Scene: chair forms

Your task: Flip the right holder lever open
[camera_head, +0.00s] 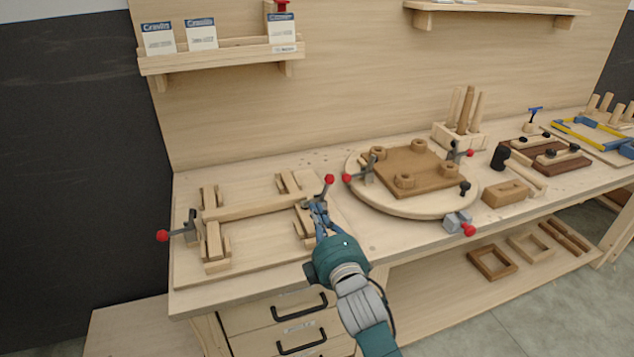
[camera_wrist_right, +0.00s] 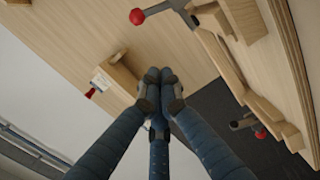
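The right holder lever (camera_head: 325,189) is a dark metal toggle with a red ball knob, at the right end of the wooden jig (camera_head: 252,207). It rises from the holder, with its knob up. In the right wrist view the lever (camera_wrist_right: 162,8) shows at the top, its knob to the left. My right gripper (camera_head: 318,208) is just below the knob in the head view; whether it touches the lever I cannot tell. In the wrist view its fingertips (camera_wrist_right: 159,77) are together with nothing visible between them. My left gripper is not in view.
The left holder lever (camera_head: 184,233) points outward at the jig's left end. A round turntable (camera_head: 437,206) with a brown wooden seat (camera_head: 420,165) and red-knobbed clamps stands close on the right. Drawers (camera_head: 285,318) are under the bench front. A shelf (camera_head: 222,57) holds small boxes.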

